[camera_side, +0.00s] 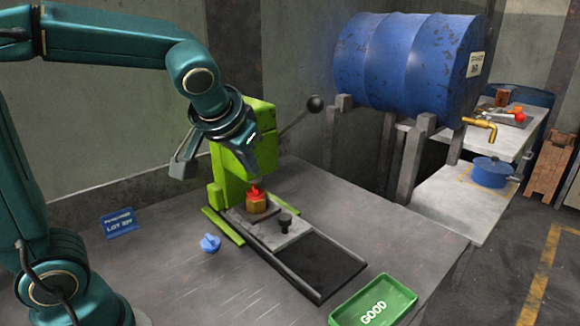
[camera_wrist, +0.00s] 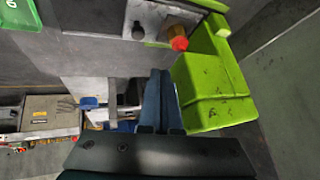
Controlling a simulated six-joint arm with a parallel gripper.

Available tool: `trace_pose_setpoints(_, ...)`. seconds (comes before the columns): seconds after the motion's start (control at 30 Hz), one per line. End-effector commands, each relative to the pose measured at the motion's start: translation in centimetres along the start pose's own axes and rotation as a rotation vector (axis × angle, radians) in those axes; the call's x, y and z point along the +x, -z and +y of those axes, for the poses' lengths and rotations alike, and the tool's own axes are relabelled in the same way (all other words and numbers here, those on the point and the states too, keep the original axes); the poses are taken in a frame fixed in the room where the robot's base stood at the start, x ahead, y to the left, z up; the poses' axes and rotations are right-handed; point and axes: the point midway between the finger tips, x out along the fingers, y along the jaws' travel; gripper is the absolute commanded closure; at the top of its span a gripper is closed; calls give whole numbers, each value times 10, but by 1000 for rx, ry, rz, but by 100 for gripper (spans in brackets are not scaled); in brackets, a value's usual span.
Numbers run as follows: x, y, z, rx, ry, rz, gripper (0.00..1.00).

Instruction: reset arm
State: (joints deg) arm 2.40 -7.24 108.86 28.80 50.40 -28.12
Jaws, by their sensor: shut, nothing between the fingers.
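My gripper (camera_side: 265,166) is in front of the head of the green press (camera_side: 228,176) in the side view, above the press bed. Its fingers are together and empty, and they also show in the wrist view (camera_wrist: 160,76). The piece also shows near the top of the wrist view (camera_wrist: 175,32), beside the green press body (camera_wrist: 212,85). My arm reaches in from the left and hides part of the press head.
The press lever's black knob (camera_side: 315,104) sticks out to the right. A small blue object (camera_side: 210,243) lies left of the press. A green GOOD tray (camera_side: 338,317) sits at front right, a blue sign (camera_side: 119,222) at left.

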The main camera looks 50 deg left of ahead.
Motion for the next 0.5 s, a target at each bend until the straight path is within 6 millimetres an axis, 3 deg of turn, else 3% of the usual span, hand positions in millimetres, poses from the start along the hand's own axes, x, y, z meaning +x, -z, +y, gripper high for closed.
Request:
trace_pose_setpoints(0.2,-41,-54,3,-13,-128,-4,100)
trace_pose_setpoints(0.5,-60,-129,31,59,-315,-64,100)
